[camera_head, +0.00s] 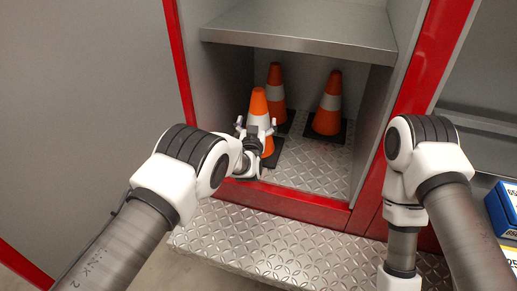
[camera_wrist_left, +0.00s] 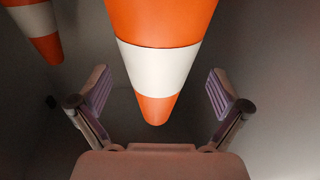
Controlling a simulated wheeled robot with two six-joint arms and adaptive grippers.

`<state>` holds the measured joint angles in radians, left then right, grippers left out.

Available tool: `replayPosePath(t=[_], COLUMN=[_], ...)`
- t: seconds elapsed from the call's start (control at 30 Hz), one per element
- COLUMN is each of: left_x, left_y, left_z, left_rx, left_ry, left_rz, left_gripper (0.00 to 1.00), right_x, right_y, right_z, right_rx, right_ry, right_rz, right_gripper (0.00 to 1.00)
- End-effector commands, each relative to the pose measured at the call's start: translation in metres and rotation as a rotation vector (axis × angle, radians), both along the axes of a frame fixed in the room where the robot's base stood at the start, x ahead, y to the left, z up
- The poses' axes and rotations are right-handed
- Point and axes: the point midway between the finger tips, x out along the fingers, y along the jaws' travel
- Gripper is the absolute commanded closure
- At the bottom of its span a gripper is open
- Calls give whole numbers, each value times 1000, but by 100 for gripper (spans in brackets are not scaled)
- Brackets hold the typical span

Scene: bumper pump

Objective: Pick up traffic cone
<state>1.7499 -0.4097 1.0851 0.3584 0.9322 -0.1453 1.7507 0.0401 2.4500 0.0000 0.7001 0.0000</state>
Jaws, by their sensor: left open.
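Three orange traffic cones with white bands stand on black bases inside a red-framed compartment. The nearest traffic cone (camera_head: 258,104) is at the front left, and its tip and band fill the middle of the left wrist view (camera_wrist_left: 158,60). A second cone (camera_head: 275,88) stands behind it and a third cone (camera_head: 328,104) to the right. My left gripper (camera_head: 256,126) is open at the nearest cone, with one finger on each side of it. In the left wrist view both fingers (camera_wrist_left: 160,98) stand apart from the cone. My right gripper is not visible; only my right arm shows.
A metal shelf (camera_head: 300,28) spans the compartment above the cones. The compartment has side walls and a red frame (camera_head: 285,203) along its front edge. A diamond-plate step (camera_head: 270,245) lies in front. Blue boxes (camera_head: 503,208) sit at the far right.

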Motion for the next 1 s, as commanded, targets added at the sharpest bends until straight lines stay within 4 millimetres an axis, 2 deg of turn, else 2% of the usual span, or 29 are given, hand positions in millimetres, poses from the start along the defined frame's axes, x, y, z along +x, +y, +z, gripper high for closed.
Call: replayPosePath(t=[0.03,0.1,0.17,0.27,0.5,0.57,0.6,0.77,0.8,1.0], left_x=[5,12,22,30,33,33,33,32,33,33], left_y=[-1,-3,-4,-6,-6,-6,-6,-6,-6,-5], left_z=[-13,-13,-5,-3,-2,-2,-2,-2,0,1], left_rx=[-1,0,-3,-1,0,1,1,0,0,0], left_ry=[-4,-3,-2,-1,1,1,1,1,-3,-2], left_rz=[0,0,1,0,0,0,0,0,0,0], left_gripper=[0,0,0,0,0,18,32,89,92,92], right_x=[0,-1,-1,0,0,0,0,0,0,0], right_y=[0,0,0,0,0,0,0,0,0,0], right_z=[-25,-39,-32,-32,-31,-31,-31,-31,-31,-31], right_rx=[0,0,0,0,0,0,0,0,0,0], right_ry=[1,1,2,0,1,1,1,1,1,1], right_rz=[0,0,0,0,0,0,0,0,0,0], right_gripper=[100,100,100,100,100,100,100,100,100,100])
